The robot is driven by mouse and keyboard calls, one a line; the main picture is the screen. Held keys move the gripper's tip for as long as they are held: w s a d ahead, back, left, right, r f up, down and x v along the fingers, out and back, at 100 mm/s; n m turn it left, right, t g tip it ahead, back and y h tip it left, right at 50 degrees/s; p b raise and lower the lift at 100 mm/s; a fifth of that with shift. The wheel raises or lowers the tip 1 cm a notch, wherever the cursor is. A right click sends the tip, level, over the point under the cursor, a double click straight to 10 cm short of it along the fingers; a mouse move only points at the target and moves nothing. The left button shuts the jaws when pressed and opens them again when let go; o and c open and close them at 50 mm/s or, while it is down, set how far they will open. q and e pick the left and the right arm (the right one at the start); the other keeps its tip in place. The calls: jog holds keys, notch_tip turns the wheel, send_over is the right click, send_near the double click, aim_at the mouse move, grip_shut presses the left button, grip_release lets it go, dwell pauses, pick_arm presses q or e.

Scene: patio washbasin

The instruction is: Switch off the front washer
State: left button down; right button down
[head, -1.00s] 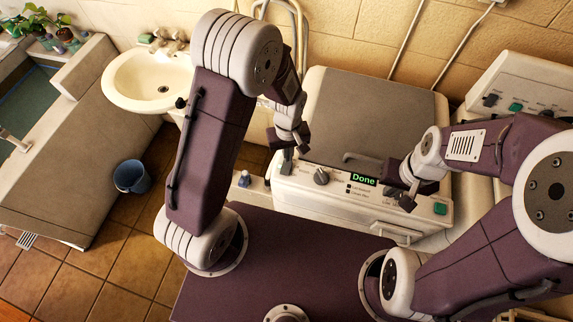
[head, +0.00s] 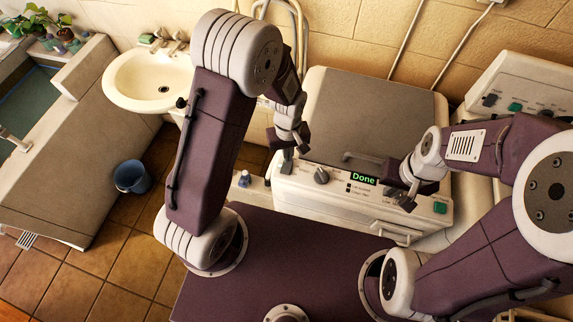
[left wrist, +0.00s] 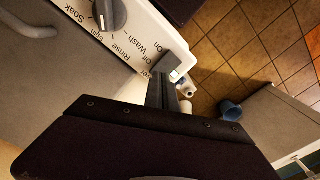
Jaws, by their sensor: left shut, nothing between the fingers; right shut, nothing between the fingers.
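The front washer (head: 375,115) has a white control panel with a display (head: 363,180) that reads "Done". A grey knob (head: 321,176) is on the panel and also shows in the left wrist view (left wrist: 108,14). A green button (head: 440,208) is at the panel's right end. My left gripper (head: 288,164) is shut at the panel's left end, and in the left wrist view (left wrist: 176,82) it is by the "On" and "Off" lettering. My right gripper (head: 408,200) is shut and empty over the panel's right part.
A second white machine (head: 520,85) with a green button stands at the right. A small blue-capped bottle (head: 244,178) is left of the panel. A white washbasin (head: 150,78) and a blue bucket (head: 131,176) are at the left. The tiled floor between is clear.

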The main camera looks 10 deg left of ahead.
pick_arm(q)
jog(key=shift+f+b, duration=0.7)
jog(key=shift+f, duration=0.2)
dwell(0.7)
jog(key=shift+r, duration=0.1)
notch_tip(320, 180, up, 7)
jog(key=p, duration=0.6)
dwell(0.4)
